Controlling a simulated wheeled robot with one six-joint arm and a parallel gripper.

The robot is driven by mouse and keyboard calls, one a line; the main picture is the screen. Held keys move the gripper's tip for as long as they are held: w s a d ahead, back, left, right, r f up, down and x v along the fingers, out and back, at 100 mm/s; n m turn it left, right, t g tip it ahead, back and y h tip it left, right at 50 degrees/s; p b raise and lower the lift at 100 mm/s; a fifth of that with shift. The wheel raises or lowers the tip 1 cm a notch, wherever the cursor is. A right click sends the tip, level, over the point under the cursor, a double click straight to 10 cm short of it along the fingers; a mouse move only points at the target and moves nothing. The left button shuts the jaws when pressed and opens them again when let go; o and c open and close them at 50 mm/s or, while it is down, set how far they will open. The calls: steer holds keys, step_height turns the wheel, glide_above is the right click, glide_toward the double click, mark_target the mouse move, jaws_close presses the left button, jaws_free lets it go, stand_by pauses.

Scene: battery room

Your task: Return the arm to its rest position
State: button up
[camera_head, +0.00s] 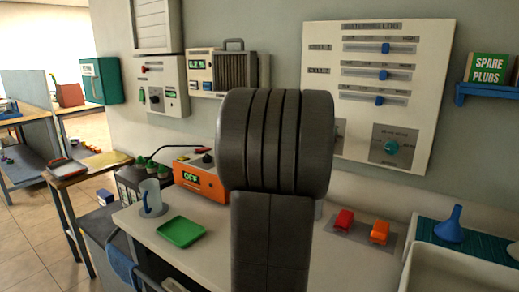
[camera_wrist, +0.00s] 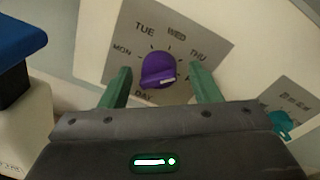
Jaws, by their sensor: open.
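My gripper (camera_wrist: 163,76) shows in the wrist view with its two green fingers apart and nothing held between them. A purple knob (camera_wrist: 158,70) on a day-marked dial plate (camera_wrist: 190,25) appears between the fingertips; I cannot tell how close it is or whether the fingers touch it. In the head view my dark arm rises through the middle of the picture, in front of the wall panel's left part. My gripper is hidden there, and so is the purple knob.
The wall panel (camera_head: 438,70) with blue sliders and a teal knob (camera_head: 391,147) is behind my arm.

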steer(key=shift+w+a+n+g+h+p, duration=0.15)
steer(key=shift+n+h+p, duration=0.25)
steer(key=shift+n+p, duration=2.65)
steer(key=shift+s+d+n+g+h+p, duration=0.1)
steer(key=shift+n+g+h+p, duration=0.25)
steer(key=shift+n+p, duration=2.7)
steer(key=shift+n+b, duration=1.1)
steer(key=shift+b, duration=0.05)
